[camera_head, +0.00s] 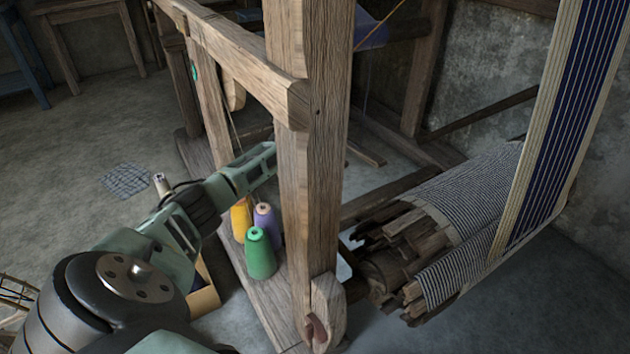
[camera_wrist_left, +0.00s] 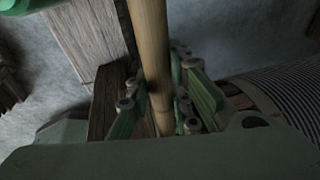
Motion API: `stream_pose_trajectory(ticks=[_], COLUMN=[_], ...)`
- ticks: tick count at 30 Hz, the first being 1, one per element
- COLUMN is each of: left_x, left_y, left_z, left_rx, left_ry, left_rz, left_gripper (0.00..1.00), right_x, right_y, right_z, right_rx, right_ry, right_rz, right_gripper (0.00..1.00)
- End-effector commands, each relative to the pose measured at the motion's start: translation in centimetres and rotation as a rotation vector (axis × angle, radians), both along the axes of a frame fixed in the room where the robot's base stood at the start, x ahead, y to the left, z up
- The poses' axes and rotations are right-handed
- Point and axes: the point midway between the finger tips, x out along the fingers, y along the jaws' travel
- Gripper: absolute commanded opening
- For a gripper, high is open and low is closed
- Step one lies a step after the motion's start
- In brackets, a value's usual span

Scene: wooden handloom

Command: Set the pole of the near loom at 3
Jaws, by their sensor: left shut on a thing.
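The pole (camera_wrist_left: 150,45) is a smooth, light-brown rod in the left wrist view, running from the top edge down between my fingers. My left gripper (camera_wrist_left: 160,108) is shut on it, with green linkage fingers on both sides. In the head view my left arm reaches in from the left. Its end passes behind the upright post of the near loom (camera_head: 322,150), so the fingers and the pole are hidden there. I cannot make out any number marks or the setting. My right gripper is not in view.
Yellow (camera_head: 241,220), purple (camera_head: 266,222) and green (camera_head: 260,253) yarn cones stand beside the post, below my arm. A cloth-wrapped roller (camera_head: 470,195) lies to the right, and a striped warp (camera_head: 565,110) rises from it. A beam (camera_head: 235,60) crosses above my arm. Open floor lies left.

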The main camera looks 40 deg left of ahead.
Motion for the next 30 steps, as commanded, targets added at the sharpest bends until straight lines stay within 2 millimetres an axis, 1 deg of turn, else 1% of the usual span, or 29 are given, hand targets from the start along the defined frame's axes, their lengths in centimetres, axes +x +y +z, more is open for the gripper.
stream_pose_trajectory(ticks=[1,5,9,19,20,21,26,30], left_x=[-0.1,-0.2,-0.2,-0.2,-0.2,-0.2,-0.2,-0.2], left_y=[0.1,0.0,0.0,0.0,-0.1,-0.1,-0.1,-0.1], left_z=[-1.9,-2.9,-3.1,-2.8,-2.8,-2.8,-2.8,-2.8], left_rx=[-0.022,-0.068,-0.092,-0.099,-0.099,-0.099,-0.100,-0.100], left_ry=[0.012,0.027,0.032,0.032,0.032,0.032,0.032,0.031], left_rz=[0.002,0.000,-0.003,-0.004,-0.004,-0.003,-0.002,-0.002], left_gripper=[0.00,0.00,0.00,0.00,0.20,0.23,0.37,0.38], right_x=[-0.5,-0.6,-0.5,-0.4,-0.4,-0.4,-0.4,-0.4], right_y=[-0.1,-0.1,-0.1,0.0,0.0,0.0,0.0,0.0], right_z=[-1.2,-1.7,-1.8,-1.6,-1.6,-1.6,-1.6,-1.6], right_rx=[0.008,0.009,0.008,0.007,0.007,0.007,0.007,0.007], right_ry=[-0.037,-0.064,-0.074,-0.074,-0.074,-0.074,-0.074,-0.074], right_rz=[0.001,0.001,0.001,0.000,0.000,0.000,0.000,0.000], right_gripper=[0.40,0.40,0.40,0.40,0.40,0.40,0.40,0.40])
